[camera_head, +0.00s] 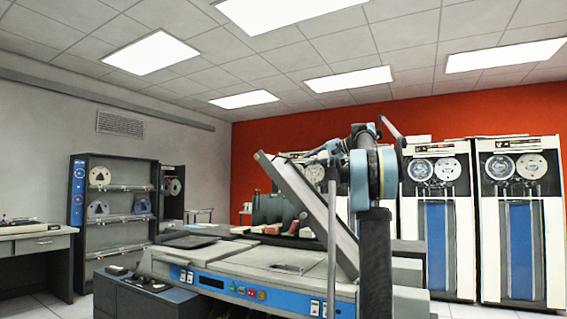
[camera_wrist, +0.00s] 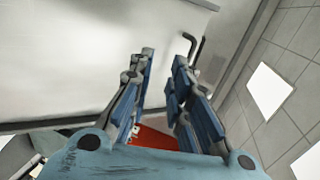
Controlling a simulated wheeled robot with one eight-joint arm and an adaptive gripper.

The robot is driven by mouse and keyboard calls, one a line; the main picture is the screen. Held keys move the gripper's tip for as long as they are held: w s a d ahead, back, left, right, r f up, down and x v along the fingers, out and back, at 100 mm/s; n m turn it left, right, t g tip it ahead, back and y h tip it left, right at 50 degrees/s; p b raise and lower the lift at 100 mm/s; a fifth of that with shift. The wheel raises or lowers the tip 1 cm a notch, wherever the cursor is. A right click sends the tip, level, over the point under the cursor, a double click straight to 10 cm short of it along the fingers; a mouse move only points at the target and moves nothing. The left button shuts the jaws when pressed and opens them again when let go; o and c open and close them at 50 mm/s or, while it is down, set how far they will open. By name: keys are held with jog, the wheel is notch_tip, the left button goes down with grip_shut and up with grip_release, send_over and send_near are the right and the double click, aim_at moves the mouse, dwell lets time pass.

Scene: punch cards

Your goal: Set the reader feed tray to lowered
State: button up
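The reader (camera_head: 250,270) is a grey machine with a blue control panel across its front. A long grey slab, seemingly its feed tray (camera_head: 305,205), stands steeply tilted above the right part of the machine, its upper end at the left. My arm stands in front of its right side and hides part of it. My gripper (camera_wrist: 165,60) is open in the wrist view, with a gap between its blue fingers and nothing seen between them. A broad pale grey surface (camera_wrist: 80,60) lies beyond the fingers; I cannot tell whether they touch it.
A dark hooked rod (camera_wrist: 192,45) shows beside the right finger in the wrist view. Tape cabinets (camera_head: 520,220) line the red wall at right. A dark shelf (camera_head: 115,205) and a desk (camera_head: 35,240) stand at left. Some coloured items (camera_head: 290,228) sit behind the reader.

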jog(key=w+d+r+t+y, duration=0.1)
jog(key=w+d+r, duration=0.2)
jog(key=w+r, duration=0.1)
jog(key=shift+m, duration=0.3)
jog(key=x, duration=1.7)
jog(key=shift+w+a+r, duration=0.15)
jog(key=shift+a+r, duration=0.05)
jog(key=shift+a, duration=0.1)
grip_shut()
